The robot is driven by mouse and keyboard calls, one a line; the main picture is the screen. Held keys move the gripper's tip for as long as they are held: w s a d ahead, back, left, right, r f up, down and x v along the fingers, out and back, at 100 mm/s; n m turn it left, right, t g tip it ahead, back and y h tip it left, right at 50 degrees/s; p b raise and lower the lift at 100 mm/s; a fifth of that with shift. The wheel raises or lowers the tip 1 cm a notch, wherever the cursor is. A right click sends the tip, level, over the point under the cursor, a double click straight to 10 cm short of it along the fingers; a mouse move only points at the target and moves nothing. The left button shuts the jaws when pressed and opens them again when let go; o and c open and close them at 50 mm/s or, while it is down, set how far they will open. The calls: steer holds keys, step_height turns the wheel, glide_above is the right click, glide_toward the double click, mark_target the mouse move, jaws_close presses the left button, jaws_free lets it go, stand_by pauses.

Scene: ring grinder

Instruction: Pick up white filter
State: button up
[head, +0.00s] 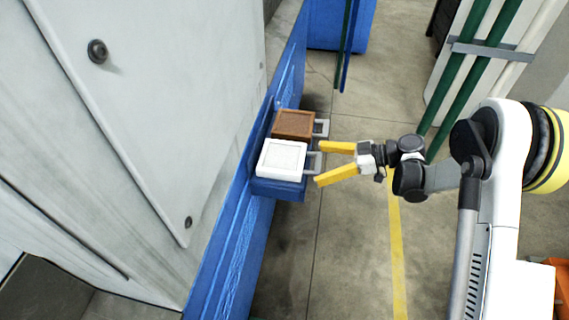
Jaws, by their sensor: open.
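The white filter (281,158) is a square white block with a raised frame on top and a grey handle on its right side. It lies on a blue ledge (277,188) that juts from the blue base of the machine. My gripper (319,164) is open, with two yellow fingers pointing left. The fingertips are just right of the white filter, near its handle, one finger above the handle and one below it in the picture. I cannot tell whether they touch it. Nothing is between the fingers except possibly the handle end.
A brown filter (294,124) with a similar handle lies right behind the white one. A large grey machine panel (150,110) rises on the left. Green and white pipes (480,70) stand at the upper right. The concrete floor (350,245) is clear, with a yellow line.

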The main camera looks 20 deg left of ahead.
steer(key=shift+a, duration=0.1)
steer(key=c, duration=1.4)
steer(key=shift+r+p, duration=0.4)
steer(key=shift+r, duration=0.15)
steer(key=w+d+r+p, duration=0.1)
steer(key=d+r+p, duration=0.4)
steer(key=d+r, duration=0.5)
steer(key=shift+w+d+p, duration=0.3)
steer(key=shift+w+d, duration=0.05)
steer(key=shift+d, duration=0.45)
